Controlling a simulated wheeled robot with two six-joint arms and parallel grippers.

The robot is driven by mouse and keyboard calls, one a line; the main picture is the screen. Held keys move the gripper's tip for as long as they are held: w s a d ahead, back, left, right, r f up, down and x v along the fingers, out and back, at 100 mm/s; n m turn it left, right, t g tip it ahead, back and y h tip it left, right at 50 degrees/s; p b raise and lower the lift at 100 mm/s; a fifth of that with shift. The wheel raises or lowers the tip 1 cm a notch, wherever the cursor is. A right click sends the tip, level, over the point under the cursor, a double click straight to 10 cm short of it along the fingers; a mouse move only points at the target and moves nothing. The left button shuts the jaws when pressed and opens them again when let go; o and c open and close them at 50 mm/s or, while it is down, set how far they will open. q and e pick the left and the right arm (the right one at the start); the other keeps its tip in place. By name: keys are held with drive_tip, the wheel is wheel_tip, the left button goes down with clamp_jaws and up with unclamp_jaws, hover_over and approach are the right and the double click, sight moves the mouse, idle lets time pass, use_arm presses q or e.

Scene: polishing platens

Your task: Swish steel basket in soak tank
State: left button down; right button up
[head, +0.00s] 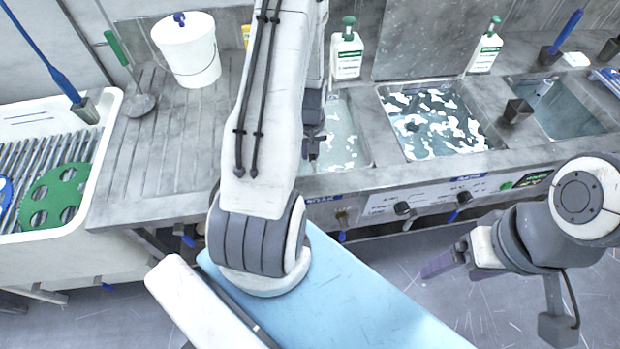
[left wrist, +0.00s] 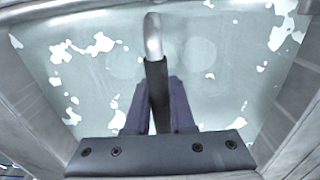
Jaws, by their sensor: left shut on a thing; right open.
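My left gripper (left wrist: 158,100) is shut on a black handle with a bent steel end (left wrist: 153,38), seen in the left wrist view. The handle appears to belong to the steel basket; the basket's body cannot be made out. Below it is cloudy water with white foam patches, inside a steel tank (left wrist: 290,110). In the head view my left arm reaches over the leftmost sink tank (head: 362,150) and hides part of it; the left gripper (head: 312,150) shows only as a dark shape there. My right gripper (head: 445,262) is open and empty in front of the counter, at the right.
A foamy middle tank (head: 430,120) and a clearer right tank (head: 565,105) lie alongside. A dark block (head: 516,110) sits between them. White bottles (head: 346,55) stand behind. A white bucket (head: 188,50) is on the ribbed drainboard; a white tray (head: 100,130) holds a green disc (head: 62,190).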

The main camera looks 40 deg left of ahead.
use_arm(q)
drive_tip(key=shift+r, duration=0.15)
wheel_tip(320, 180, up, 17)
drive_tip(key=p, duration=1.4)
drive_tip(key=shift+r, duration=0.1)
idle(1.0)
